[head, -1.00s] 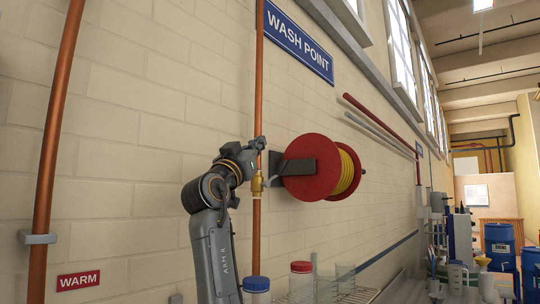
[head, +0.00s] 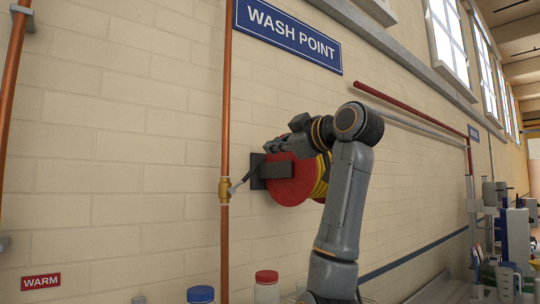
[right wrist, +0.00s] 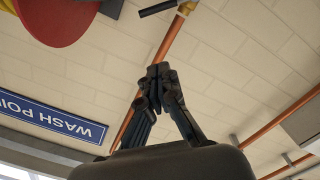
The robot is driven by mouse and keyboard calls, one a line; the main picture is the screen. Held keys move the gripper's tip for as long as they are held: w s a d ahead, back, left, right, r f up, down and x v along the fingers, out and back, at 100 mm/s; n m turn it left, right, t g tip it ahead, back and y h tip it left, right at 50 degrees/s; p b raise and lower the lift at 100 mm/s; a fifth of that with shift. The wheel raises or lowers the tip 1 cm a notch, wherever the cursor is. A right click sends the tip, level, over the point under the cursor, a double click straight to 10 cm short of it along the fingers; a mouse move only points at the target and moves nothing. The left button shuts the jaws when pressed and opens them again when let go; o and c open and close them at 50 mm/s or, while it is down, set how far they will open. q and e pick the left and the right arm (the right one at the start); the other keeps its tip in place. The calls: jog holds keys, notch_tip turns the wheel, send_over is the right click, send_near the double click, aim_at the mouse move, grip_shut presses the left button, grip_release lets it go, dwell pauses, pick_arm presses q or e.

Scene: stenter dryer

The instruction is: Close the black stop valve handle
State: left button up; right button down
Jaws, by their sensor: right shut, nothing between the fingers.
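The black stop valve handle (head: 241,183) is a thin dark lever on a brass valve (head: 225,189) in the copper pipe. In the head view it sticks out to the right and slants up, across the pipe's line. In the right wrist view the handle (right wrist: 157,8) and the brass valve (right wrist: 186,8) show at the top edge. My right gripper (head: 268,147) is above and right of the handle, in front of the hose reel, apart from the handle. In the right wrist view its fingers (right wrist: 158,72) are together and empty. My left gripper is out of view.
A red hose reel (head: 290,188) with yellow hose and a dark bracket (head: 284,178) sits right of the valve. The copper pipe (head: 226,120) runs up the wall. A blue WASH POINT sign (head: 288,30) is above. Blue-lidded (head: 200,295) and red-lidded (head: 267,278) jars stand below.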

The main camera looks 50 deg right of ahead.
aim_at(244, 178)
jog(key=w+d+f+p, duration=0.3)
jog(key=w+p, duration=0.3)
jog(key=w, duration=0.4)
jog(key=shift+w+d+f+p, duration=0.2)
jog(key=shift+w+d+p, duration=0.15)
jog(key=shift+w+d, duration=0.05)
